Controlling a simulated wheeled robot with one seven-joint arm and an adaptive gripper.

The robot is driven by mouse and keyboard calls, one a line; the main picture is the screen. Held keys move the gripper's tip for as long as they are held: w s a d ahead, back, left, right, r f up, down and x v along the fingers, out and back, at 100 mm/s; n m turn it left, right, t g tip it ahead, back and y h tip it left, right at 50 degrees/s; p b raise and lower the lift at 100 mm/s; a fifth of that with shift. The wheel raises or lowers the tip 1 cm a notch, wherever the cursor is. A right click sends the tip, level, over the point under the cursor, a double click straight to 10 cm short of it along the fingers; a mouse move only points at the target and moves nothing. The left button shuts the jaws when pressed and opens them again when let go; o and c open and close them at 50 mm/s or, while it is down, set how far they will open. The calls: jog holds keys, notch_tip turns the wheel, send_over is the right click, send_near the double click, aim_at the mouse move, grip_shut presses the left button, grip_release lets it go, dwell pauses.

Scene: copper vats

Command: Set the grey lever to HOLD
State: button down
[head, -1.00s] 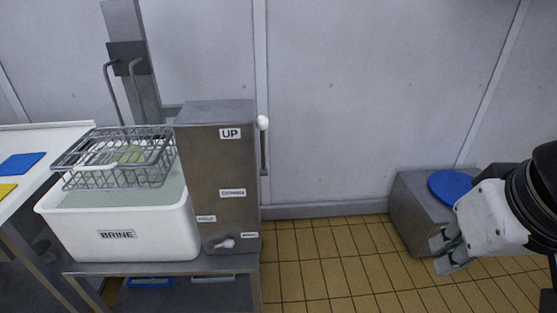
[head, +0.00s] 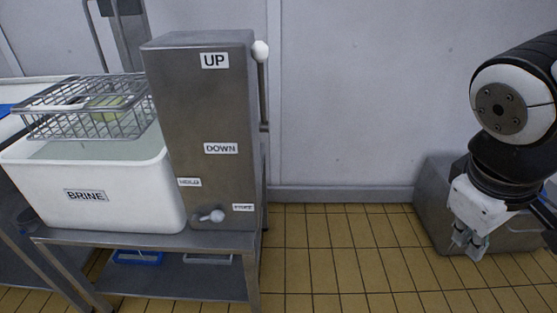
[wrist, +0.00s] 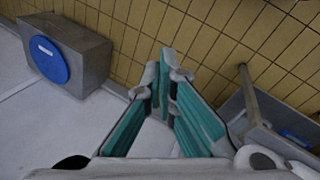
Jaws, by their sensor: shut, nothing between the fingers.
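The grey lever (head: 208,216) is low on the front of a steel box (head: 205,110). Its pale rounded end points right, towards a small label (head: 243,207) too blurred to read surely and away from the HOLD label (head: 189,182) at its upper left. My gripper (head: 468,240) hangs at the far right in the head view, well apart from the lever. In the wrist view its teal-padded fingers (wrist: 167,68) are shut and empty. I cannot make out the lever in the wrist view.
A white-knobbed lever (head: 262,80) is on the box's right side, by UP and DOWN labels. Left are a white BRINE tub (head: 120,190) and wire basket (head: 90,105). A grey block (head: 432,185) stands right, its blue disc (wrist: 50,60) showing in the wrist view. Tiled floor between is clear.

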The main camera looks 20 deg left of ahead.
jog(key=w+a+f+n+t+h, duration=0.2)
jog(key=w+a+f+n+h, duration=0.2)
jog(key=w+a+f+n, duration=0.35)
jog(key=n+t+y, duration=1)
jog(key=n+t, duration=0.2)
jog(key=n, duration=1.6)
send_near(224, 222)
jog(key=s, duration=0.4)
jog(key=shift+w+d+r+g+b, duration=0.2)
jog(key=shift+d+r+g+b, duration=0.1)
jog(key=shift+d+r+b, duration=0.1)
jog(key=b+x, duration=0.3)
jog(key=x, duration=0.7)
